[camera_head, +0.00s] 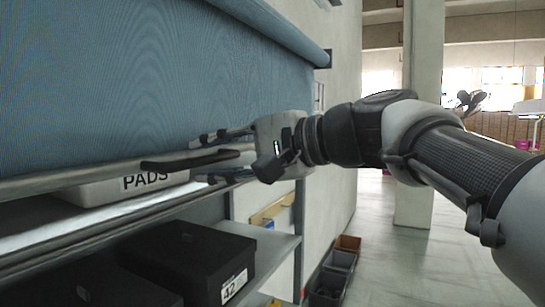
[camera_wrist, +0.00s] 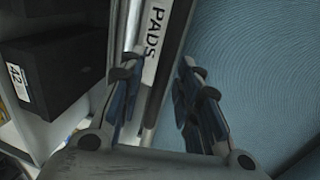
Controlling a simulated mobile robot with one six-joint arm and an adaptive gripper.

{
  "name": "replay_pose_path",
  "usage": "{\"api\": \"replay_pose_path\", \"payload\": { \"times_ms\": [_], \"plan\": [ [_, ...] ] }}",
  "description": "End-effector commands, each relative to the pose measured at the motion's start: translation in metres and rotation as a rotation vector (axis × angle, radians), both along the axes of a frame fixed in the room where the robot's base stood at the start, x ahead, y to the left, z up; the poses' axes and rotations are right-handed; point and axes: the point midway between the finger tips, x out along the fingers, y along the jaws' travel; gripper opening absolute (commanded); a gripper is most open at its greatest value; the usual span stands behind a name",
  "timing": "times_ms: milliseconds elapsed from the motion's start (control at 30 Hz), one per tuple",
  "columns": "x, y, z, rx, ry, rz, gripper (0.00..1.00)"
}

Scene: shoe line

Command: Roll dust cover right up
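The blue dust cover (camera_head: 150,75) hangs from its roller at the upper right down over the upper part of the rack. A pale bar (camera_head: 60,180) runs along its lower edge, with a dark handle (camera_head: 190,160) on it. My gripper (camera_head: 215,155) is at the right end of this handle, its fingers apart, one above and one below. In the wrist view my gripper (camera_wrist: 162,95) is open, with the grey lower edge of the cover running between its fingers and the blue cloth (camera_wrist: 255,60) to the right. Contact with the handle cannot be told.
A white box marked PADS (camera_head: 135,185) sits behind the lower edge of the cover. Below it, black shoe boxes (camera_head: 190,258) stand on a shelf, one labelled 42. Small bins (camera_head: 335,275) stand on the floor by the wall. The aisle at right is clear.

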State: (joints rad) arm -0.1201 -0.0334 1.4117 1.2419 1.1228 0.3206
Motion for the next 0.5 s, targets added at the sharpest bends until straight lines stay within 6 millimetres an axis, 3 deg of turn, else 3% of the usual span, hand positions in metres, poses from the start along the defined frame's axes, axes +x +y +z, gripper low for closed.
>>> {"api": "replay_pose_path", "payload": {
  "times_ms": [100, 500],
  "plan": [
    [-0.0002, -0.0001, 0.0000, 0.000, 0.000, 0.000, 0.31],
    [-0.0004, -0.0004, 0.0002, 0.000, 0.000, 0.000, 0.04]
  ]
}}
